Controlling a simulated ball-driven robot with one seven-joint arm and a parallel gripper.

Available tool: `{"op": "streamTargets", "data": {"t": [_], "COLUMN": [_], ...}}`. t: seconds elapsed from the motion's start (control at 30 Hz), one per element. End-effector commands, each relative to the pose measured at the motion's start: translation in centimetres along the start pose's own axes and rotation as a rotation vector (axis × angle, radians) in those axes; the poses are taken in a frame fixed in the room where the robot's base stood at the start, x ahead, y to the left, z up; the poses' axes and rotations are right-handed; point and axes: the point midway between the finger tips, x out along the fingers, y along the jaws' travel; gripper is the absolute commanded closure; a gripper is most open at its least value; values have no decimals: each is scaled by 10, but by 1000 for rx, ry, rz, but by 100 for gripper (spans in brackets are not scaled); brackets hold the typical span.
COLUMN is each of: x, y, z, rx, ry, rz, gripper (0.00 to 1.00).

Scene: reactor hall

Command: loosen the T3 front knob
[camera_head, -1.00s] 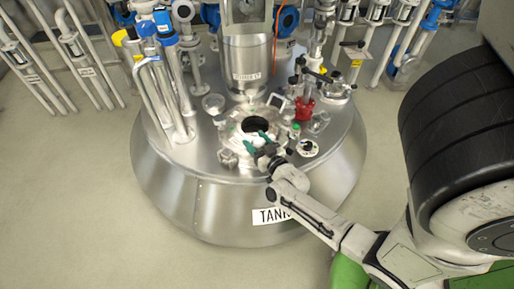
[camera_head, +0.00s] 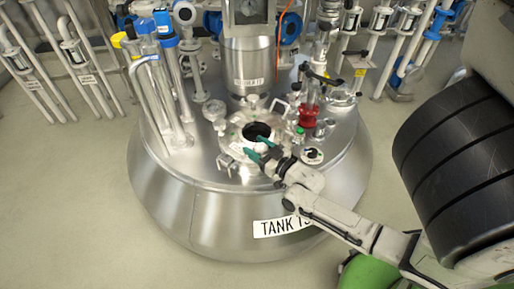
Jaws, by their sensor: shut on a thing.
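The steel tank (camera_head: 195,205), labelled "TANK T3" with its last character partly hidden by my arm, fills the middle of the view. On its top is a round port (camera_head: 228,137) with a dark opening. My gripper (camera_head: 258,152) is at the front edge of this port, its green fingers pointing to the upper left. The fingers are shut on the front knob (camera_head: 262,148), a small pale thing showing between them. The fingers and wrist hide most of it.
Pipes with blue fittings (camera_head: 162,25) rise at the tank's left. A red-based valve (camera_head: 308,115) and a green-capped fitting (camera_head: 299,131) stand right of the port. A large black cylinder (camera_head: 460,150) fills the right side. The floor at left is clear.

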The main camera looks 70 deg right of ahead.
Motion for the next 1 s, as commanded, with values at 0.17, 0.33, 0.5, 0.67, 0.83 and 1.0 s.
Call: {"op": "streamTargets", "data": {"t": [0.17, 0.33, 0.5, 0.67, 0.83, 1.0], "x": [0, 0, 0, -11, -41, -74], "y": [-1, 0, 0, 2, 2, 1], "z": [1, 1, 0, 0, -1, 0], "rx": [2, 1, 0, -2, -1, -1], "ry": [-3, -2, -1, -3, -4, -4], "rz": [-1, 0, 0, 2, 3, 2], "gripper": [31, 20, 20, 20, 20, 20]}}
